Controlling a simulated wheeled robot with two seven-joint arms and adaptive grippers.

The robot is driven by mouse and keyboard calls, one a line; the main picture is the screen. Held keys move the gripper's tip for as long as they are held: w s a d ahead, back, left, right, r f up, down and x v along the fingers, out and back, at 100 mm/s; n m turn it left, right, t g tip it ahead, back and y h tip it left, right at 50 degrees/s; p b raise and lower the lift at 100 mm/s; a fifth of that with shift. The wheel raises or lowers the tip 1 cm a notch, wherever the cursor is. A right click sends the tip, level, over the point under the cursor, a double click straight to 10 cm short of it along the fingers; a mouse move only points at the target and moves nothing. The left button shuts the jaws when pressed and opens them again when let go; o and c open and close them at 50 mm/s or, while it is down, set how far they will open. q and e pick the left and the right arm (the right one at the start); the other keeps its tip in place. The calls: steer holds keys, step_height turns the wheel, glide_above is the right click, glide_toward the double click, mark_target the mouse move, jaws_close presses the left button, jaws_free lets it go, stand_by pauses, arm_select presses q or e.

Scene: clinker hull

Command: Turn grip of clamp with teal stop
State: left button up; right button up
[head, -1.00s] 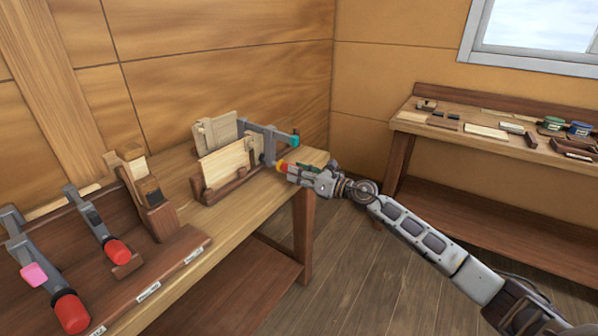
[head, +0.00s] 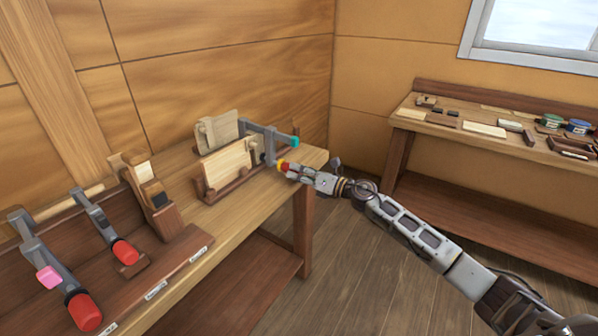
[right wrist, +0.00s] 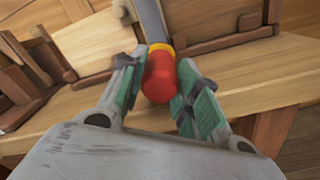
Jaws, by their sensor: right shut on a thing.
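The clamp with the teal stop (head: 295,141) is at the far right end of the left bench. Its grey bar (head: 270,131) reaches over upright wooden boards, and its red grip (head: 284,167) with a yellow collar points toward my right arm. My right gripper (head: 290,170) is shut on this red grip. In the right wrist view the red grip (right wrist: 158,80) sits between the two green-padded fingers, with the yellow collar (right wrist: 160,48) just beyond them. The fingertips partly hide the grip in the head view. My left gripper is not in view.
Two other red-gripped clamps, one with a pink stop (head: 48,277), lie in a labelled rack (head: 195,247) at the left. A wooden plane (head: 150,195) stands beside them. A second bench (head: 480,130) with small tools is at the right. Floor between benches is clear.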

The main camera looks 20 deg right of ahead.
stand_by(0.4)
steer(key=o, duration=1.1)
steer(key=shift+c, duration=0.2)
